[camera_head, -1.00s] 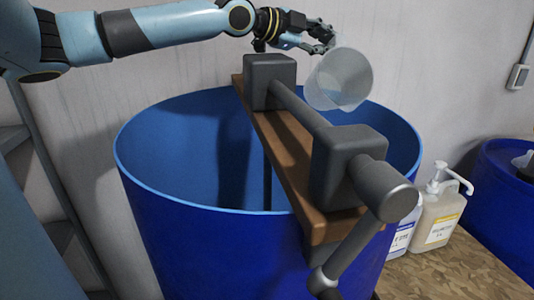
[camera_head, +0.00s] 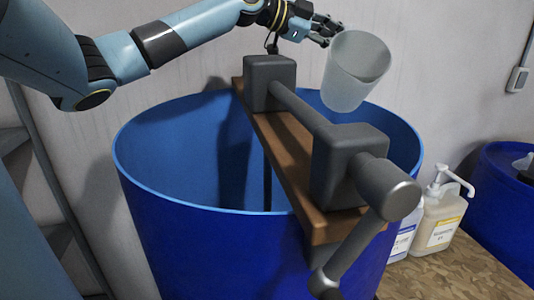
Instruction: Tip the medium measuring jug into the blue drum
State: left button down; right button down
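The blue drum (camera_head: 190,225) stands open in the middle, with bare blue inner wall visible. A translucent pale jug (camera_head: 352,88) is in the air over the drum's back right rim, leaning, with its wider end up. I take it for the medium measuring jug; no size mark is readable. My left gripper (camera_head: 327,33) is at the jug's upper left side and holds it up. The grip point is partly hidden by the fingers and the jug. Whether anything is inside the jug is unclear. My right gripper is not in view.
A wooden plank (camera_head: 283,165) crosses the drum's top, carrying grey blocks and a thick grey bar (camera_head: 300,108). Pump bottles (camera_head: 440,215) stand to the right on a brown surface. Another blue drum (camera_head: 500,200) is at the right edge. A wall stands behind.

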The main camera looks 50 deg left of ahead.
pick_arm(q)
notch_tip(320, 180, up, 2)
jog(key=n+p, duration=0.1)
jog(key=p, duration=0.1)
jog(key=n+g+h+p, duration=0.1)
jog(key=n+p, duration=0.1)
jog(key=shift+g+h, duration=0.3)
jog(key=shift+r+n+g+h, duration=0.3)
jog(key=shift+n+g+h, duration=0.15)
jog(key=shift+n, duration=0.45)
jog(key=shift+n+h, duration=0.35)
jog(key=shift+n, duration=0.15)
jog(key=shift+r, duration=0.1)
